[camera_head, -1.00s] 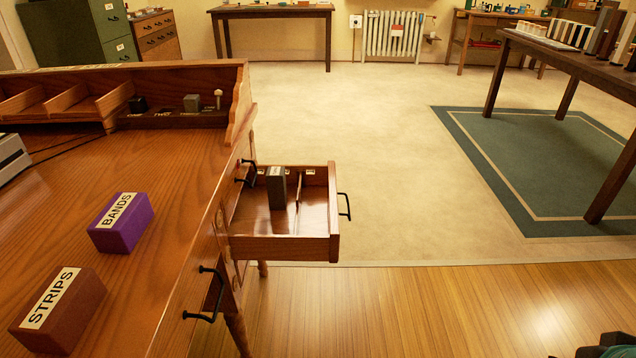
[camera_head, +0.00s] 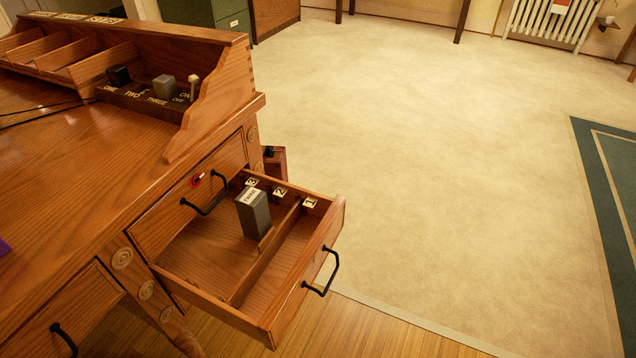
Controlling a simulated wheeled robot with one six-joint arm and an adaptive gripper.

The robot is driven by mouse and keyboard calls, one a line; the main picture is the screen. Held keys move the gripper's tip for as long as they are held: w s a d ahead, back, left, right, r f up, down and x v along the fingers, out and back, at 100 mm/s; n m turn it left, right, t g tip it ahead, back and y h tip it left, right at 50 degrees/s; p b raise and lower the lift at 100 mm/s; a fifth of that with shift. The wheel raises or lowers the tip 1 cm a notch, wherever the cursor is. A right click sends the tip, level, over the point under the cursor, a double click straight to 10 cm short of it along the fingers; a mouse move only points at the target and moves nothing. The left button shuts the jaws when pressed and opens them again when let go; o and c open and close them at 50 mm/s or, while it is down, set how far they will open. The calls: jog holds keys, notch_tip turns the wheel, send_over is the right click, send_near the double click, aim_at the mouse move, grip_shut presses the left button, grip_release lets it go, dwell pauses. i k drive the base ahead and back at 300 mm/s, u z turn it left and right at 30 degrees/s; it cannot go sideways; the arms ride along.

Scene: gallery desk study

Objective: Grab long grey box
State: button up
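A long grey box (camera_head: 254,216) stands upright in the open desk drawer (camera_head: 325,238), with a small white label on its top. It stands near the back of the drawer, left of a long thin divider, by the tags 3 and 2. A shorter grey block (camera_head: 164,87) sits on the desk's back ledge, next to a black block (camera_head: 119,76). My gripper is not in this view.
The desk (camera_head: 90,160) fills the left side, with the raised wooden organizer along its back. The drawer's black handle (camera_head: 324,275) sticks out to the right. Pale floor (camera_head: 430,150) right of the desk is clear.

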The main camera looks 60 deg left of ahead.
aim_at(252, 208)
jog(key=i, duration=0.9)
jog(key=u, duration=4.45)
